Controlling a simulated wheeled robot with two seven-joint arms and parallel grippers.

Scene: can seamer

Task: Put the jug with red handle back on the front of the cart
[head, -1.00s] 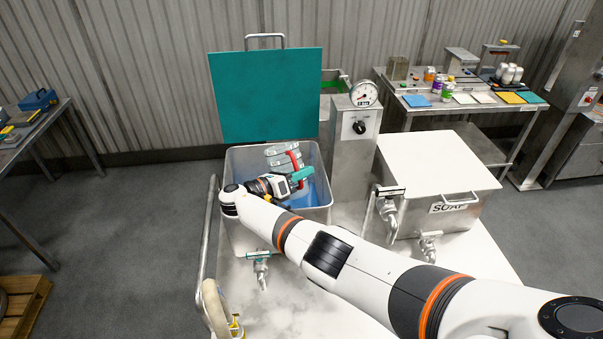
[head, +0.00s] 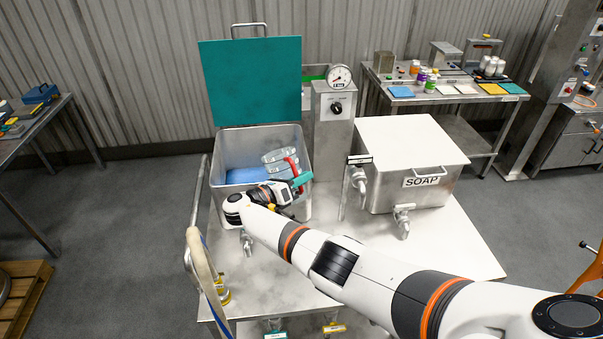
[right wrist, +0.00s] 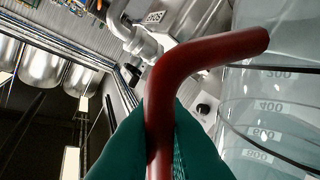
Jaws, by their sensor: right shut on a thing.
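The clear jug (head: 277,158) with measuring marks is over the right side of an open steel tank (head: 228,138) on the cart. Its red handle (head: 293,168) faces right. My right gripper (head: 298,181) is shut on that handle. In the right wrist view the teal fingers (right wrist: 160,140) close around the red handle (right wrist: 205,50), and the jug's wall (right wrist: 265,110) fills the right side. Whether the jug's bottom is inside the tank or above its rim I cannot tell. The cart top (head: 440,240) is light metal. My left gripper is not in view.
The tank's teal lid (head: 250,80) stands upright behind it. A gauge post (head: 333,115) and a closed box marked SOAP (head: 410,145) stand to the right, with taps (head: 403,220) in front. The front cart top is largely bare.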

